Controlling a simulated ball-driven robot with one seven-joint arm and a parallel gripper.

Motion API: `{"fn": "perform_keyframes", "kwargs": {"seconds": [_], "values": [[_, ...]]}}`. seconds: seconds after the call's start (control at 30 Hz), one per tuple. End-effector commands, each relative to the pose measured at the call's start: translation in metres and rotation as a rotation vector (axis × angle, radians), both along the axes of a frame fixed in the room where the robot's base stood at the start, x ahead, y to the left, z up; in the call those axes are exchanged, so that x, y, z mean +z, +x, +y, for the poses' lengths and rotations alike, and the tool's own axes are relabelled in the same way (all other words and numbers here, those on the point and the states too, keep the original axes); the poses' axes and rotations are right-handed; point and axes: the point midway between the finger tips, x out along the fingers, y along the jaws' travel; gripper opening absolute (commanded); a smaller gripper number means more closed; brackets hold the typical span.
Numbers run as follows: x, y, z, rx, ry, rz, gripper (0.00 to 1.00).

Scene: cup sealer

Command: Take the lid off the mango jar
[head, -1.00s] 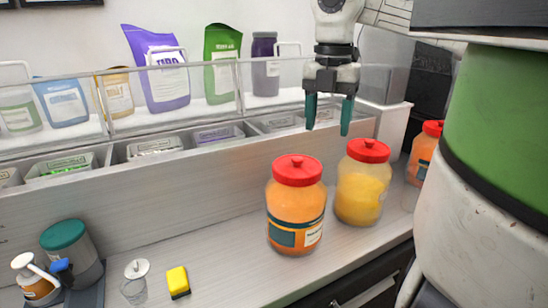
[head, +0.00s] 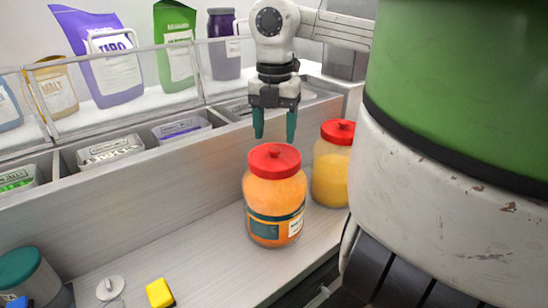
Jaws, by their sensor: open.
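An orange-filled jar (head: 272,200) with a dark teal label stands upright on the counter in the head view. Its red lid (head: 274,160) is on. Beside it to the right stands a yellow-filled jar (head: 331,175), also with a red lid (head: 339,131); my body hides part of it. The label print is too small to tell surely which is mango. My gripper (head: 274,138) points down with its two teal fingers apart and empty. In the picture it is just above the orange jar's lid; whether it is over or behind the lid is hard to tell.
A ledge with ingredient bins (head: 110,149) and a clear guard runs behind the jars. Bags and a purple jar (head: 222,45) stand on the shelf above. A yellow sponge (head: 159,292) and a white round-topped item (head: 110,288) lie at front left.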

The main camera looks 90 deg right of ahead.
Motion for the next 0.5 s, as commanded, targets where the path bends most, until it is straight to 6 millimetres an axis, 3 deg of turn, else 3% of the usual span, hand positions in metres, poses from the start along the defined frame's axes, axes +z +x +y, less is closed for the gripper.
{"fn": "perform_keyframes", "kwargs": {"seconds": [0.23, 0.5], "values": [[-0.031, 0.001, -0.001, 0.002, 0.003, -0.001, 0.62], [-0.039, 0.001, -0.001, 0.001, 0.0, 0.001, 0.62]]}}
